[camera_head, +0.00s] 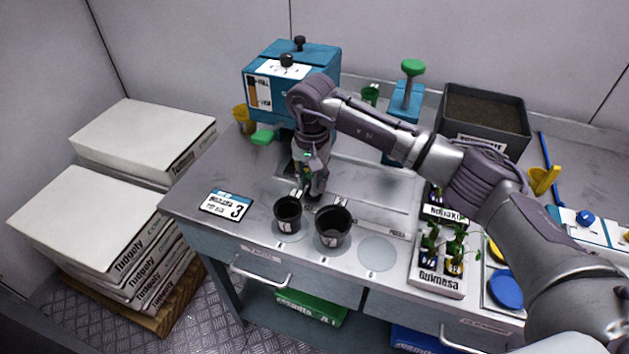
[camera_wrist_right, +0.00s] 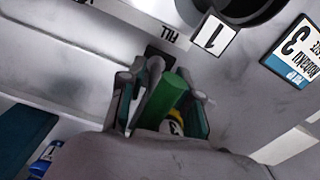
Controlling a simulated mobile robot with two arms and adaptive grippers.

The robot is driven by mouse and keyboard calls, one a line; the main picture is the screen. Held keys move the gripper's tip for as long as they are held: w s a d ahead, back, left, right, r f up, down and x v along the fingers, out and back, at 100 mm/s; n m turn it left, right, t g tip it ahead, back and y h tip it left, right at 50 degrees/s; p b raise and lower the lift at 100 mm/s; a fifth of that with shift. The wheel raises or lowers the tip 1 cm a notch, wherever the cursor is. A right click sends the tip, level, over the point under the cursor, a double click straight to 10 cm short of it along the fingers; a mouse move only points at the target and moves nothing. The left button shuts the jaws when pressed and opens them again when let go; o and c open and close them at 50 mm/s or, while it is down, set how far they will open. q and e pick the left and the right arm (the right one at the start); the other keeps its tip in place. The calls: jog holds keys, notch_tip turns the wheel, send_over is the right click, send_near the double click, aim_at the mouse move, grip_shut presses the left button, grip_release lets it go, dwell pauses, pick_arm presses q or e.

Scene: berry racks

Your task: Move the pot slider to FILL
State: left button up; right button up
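In the right wrist view a green upright handle (camera_wrist_right: 168,96), which looks like the pot slider's, stands between the fingers of my right gripper (camera_wrist_right: 160,85). The finger pads lie against its sides. A FILL label (camera_wrist_right: 170,32) and a dark square patch are just beyond the fingertips. In the head view my right gripper (camera_head: 311,187) points down at the bench behind two black pots, the left pot (camera_head: 288,215) and the right pot (camera_head: 332,229). The slider's base is mostly hidden by the gripper. My left gripper is not in view.
A card marked 3 (camera_head: 226,206) lies left of the pots. A blue dispenser box (camera_head: 320,70), a green-knobbed blue press (camera_head: 410,90) and a dark soil bin (camera_head: 487,115) stand behind. A plant tray (camera_head: 437,283) is at right. White sacks (camera_head: 85,220) are stacked left.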

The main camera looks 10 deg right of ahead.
jog(key=shift+r, duration=0.15)
notch_tip(320, 180, up, 12)
jog(key=shift+f, duration=0.15)
dwell(0.4)
jog(key=shift+f, duration=0.1)
dwell(0.3)
